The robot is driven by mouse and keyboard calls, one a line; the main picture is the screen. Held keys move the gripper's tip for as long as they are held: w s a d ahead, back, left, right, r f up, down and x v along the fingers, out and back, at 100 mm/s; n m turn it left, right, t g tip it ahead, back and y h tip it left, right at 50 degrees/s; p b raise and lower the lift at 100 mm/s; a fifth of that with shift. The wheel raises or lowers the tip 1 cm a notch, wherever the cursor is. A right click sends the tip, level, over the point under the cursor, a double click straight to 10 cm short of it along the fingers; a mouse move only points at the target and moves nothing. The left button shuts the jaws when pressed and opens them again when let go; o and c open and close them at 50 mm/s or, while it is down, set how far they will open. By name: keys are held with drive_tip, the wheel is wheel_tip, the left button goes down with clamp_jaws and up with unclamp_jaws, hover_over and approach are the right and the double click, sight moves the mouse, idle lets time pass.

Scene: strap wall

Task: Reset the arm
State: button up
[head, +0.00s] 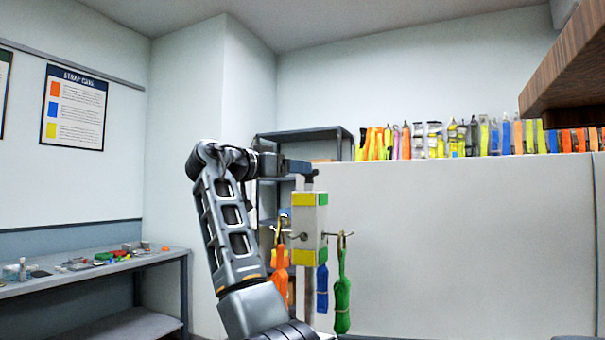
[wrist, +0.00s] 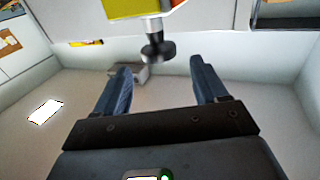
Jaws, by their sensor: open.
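My gripper (head: 309,178) is at the end of my raised, bent arm, just above the top of a white post (head: 308,222) with yellow and green patches. In the wrist view my gripper (wrist: 161,70) has its two fingers spread apart with nothing held between them. A dark round-ended peg (wrist: 156,50) sticks out from a yellow and white block just beyond the fingertips. An orange strap (head: 280,272), a blue strap (head: 322,288) and a green strap (head: 342,295) hang at the post; the orange and green ones hang from side hooks.
A white partition (head: 455,240) stands behind the post, with a row of colourful straps (head: 470,138) above it. A grey shelf rack (head: 300,134) is behind my arm. A bench (head: 90,265) with small items is at left. A wooden overhang (head: 570,65) juts in at upper right.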

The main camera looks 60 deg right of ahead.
drive_tip(key=shift+v, duration=0.8)
